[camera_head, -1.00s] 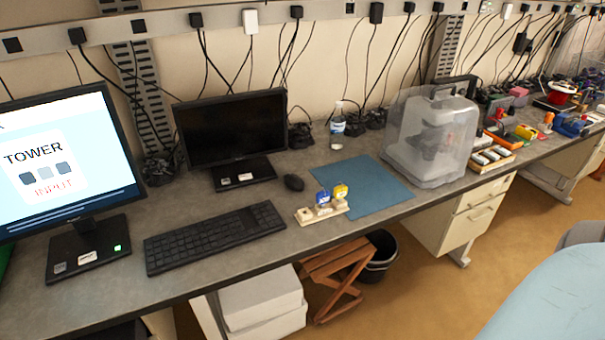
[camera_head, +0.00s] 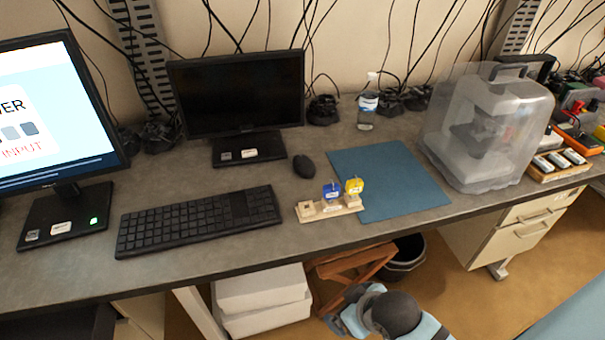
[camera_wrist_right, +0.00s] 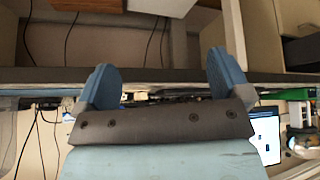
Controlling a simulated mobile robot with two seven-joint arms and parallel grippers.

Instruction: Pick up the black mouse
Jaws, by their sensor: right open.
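The black mouse (camera_head: 303,166) lies on the grey desk in the head view. It sits between the black monitor's foot and the blue mat, behind the small wooden block holder. In the right wrist view my right gripper (camera_wrist_right: 162,85) is open, with its two blue fingers wide apart and nothing between them. The mouse cannot be made out in that view. Part of my arm shows below the desk's front edge in the head view, well away from the mouse. My left gripper is not in view.
A black keyboard (camera_head: 198,220) lies left of the mouse, and the dark monitor (camera_head: 237,95) stands behind it. The wooden holder (camera_head: 328,209) with blue and yellow pieces is in front. The blue mat (camera_head: 390,180) is mostly bare. A clear-covered machine (camera_head: 485,130) stands right.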

